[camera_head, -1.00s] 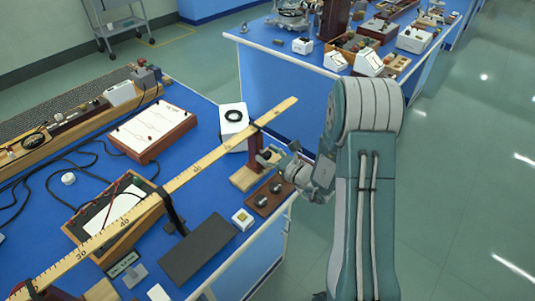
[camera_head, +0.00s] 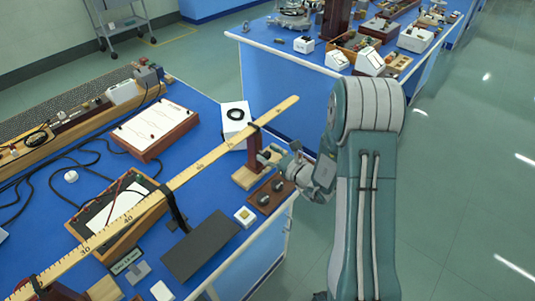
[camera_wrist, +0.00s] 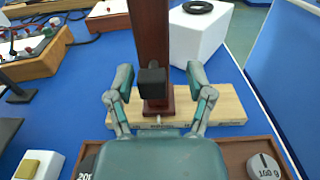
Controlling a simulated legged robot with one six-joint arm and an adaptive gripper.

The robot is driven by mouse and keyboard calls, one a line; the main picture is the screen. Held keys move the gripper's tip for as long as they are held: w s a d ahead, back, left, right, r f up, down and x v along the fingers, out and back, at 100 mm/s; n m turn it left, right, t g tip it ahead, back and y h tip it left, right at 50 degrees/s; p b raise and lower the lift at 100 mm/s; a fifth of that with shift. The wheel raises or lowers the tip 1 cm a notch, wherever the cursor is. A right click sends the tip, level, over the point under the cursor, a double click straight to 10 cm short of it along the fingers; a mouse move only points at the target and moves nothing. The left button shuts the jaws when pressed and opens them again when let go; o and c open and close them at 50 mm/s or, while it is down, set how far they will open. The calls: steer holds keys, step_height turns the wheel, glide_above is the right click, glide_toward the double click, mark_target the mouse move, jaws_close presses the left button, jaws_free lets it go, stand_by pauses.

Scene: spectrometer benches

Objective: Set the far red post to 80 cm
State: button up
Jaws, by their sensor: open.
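The far red post (camera_head: 254,138) stands upright on a pale wooden base (camera_head: 248,176) near the bench's right end, under the metre stick (camera_head: 198,166). In the wrist view the red post (camera_wrist: 150,35) rises in the middle, with a black block (camera_wrist: 152,83) on its near face. My gripper (camera_head: 268,156) is beside the post. In the wrist view my gripper (camera_wrist: 158,85) is open, one finger on each side of the post and block, with gaps showing. The stick's printed numbers near the post are too small to read.
A white box with a black ring (camera_head: 236,122) stands just behind the post. A brown tray with weights (camera_head: 271,196), a small white box (camera_head: 244,217) and a dark grey plate (camera_head: 200,248) lie in front. The bench's right edge is close.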

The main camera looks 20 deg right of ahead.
steer(key=shift+s, duration=0.1)
steer(key=v, duration=1.1)
steer(key=shift+s+d, duration=0.25)
steer(key=shift+d, duration=0.1)
steer(key=s+a+r+n+g+y, duration=0.1)
steer(key=s+a+r+n+g, duration=1.05)
steer(key=n, duration=0.55)
steer(key=s+d+r+n+t+h, duration=0.2)
steer(key=s+r+n+h, duration=0.5)
steer(key=n+h, duration=0.4)
steer(key=shift+s+d+r+n, duration=0.3)
steer(key=shift+s+d+n, duration=0.35)
steer(key=shift+d, duration=0.25)
